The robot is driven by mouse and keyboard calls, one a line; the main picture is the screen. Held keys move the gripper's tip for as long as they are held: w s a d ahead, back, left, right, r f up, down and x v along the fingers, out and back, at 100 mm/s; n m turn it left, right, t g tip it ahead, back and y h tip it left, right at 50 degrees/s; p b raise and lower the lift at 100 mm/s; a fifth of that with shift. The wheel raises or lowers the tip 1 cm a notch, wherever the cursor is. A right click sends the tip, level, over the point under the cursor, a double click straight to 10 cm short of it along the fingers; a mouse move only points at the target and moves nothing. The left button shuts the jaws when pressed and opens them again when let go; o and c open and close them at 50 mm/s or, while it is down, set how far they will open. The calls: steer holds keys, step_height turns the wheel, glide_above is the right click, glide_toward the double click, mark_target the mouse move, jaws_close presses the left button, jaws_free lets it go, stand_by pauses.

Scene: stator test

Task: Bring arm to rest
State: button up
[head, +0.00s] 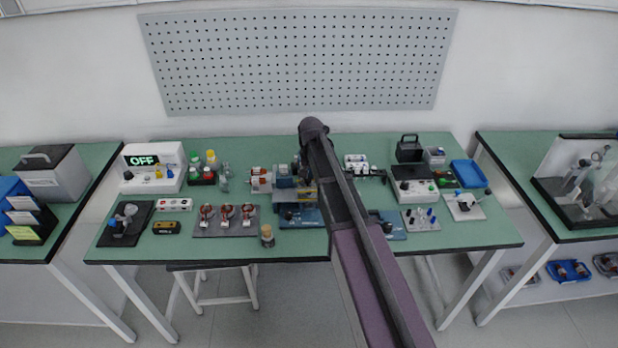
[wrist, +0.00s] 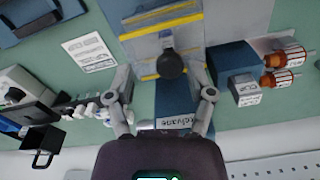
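My arm (head: 365,240) reaches from the bottom right of the head view up over the middle of the green table (head: 140,246). Its top bend stands above the table's back part. In the wrist view my gripper (wrist: 163,88) has its two grey fingers spread wide apart. Nothing is held between them. A dark round knob (wrist: 170,64) on a grey and blue device shows beyond the fingertips, in line with the gap. I cannot tell the distance to it. In the head view the gripper's fingers cannot be made out, and the arm hides part of the table's middle.
A blue-grey machine (head: 298,190) stands close beside the arm. Copper-wound parts on a plate (head: 227,231) lie to its left. A box reading OFF (head: 152,170) is back left. A black-topped box (head: 414,184) and blue tray (head: 468,173) are right. A pegboard (head: 300,60) hangs behind.

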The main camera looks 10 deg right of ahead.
steer(key=shift+a, duration=0.25)
